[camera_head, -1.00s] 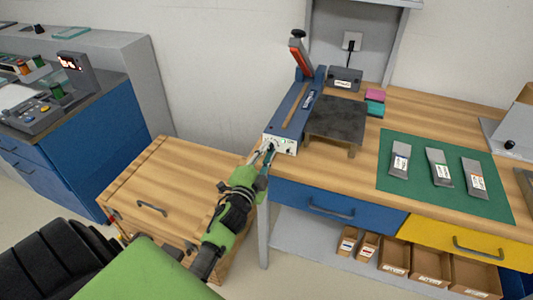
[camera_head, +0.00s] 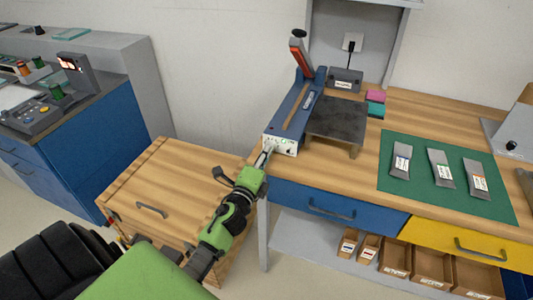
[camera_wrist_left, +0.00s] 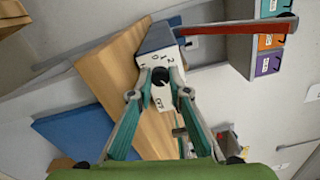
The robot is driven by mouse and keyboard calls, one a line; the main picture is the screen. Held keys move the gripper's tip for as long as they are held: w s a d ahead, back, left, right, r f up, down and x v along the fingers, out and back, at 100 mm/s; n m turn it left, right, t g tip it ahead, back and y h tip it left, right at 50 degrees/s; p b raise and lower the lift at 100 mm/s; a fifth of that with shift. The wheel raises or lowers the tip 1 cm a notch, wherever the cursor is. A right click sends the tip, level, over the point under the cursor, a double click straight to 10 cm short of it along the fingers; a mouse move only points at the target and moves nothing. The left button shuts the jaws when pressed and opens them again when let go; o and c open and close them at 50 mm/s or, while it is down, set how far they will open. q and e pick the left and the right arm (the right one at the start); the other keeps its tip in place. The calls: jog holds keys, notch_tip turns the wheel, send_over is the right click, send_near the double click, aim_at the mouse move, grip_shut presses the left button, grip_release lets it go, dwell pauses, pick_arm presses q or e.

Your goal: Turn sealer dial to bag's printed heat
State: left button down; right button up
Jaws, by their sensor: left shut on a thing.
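The blue sealer (camera_head: 297,112) stands at the left end of the wooden bench, its red-handled arm (camera_head: 302,58) raised. Its white front panel (camera_head: 288,148) faces me. My left gripper (camera_head: 266,154) is at this panel, fingers shut on the dark dial. In the left wrist view the fingertips (camera_wrist_left: 161,74) close around the dial (camera_wrist_left: 160,77), with printed marks around it. The pointer's setting cannot be read. Three grey bags lie on the green mat: blue-labelled (camera_head: 400,161), green-labelled (camera_head: 440,168) and orange-labelled (camera_head: 476,174). Their print is too small to read. My right gripper is out of view.
A dark plate on legs (camera_head: 338,118) stands right of the sealer.

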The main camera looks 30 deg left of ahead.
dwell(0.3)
pick_arm(q)
jog(key=c, duration=2.2)
grip_release()
jog(key=v, duration=1.2)
jog(key=shift+d, duration=0.1)
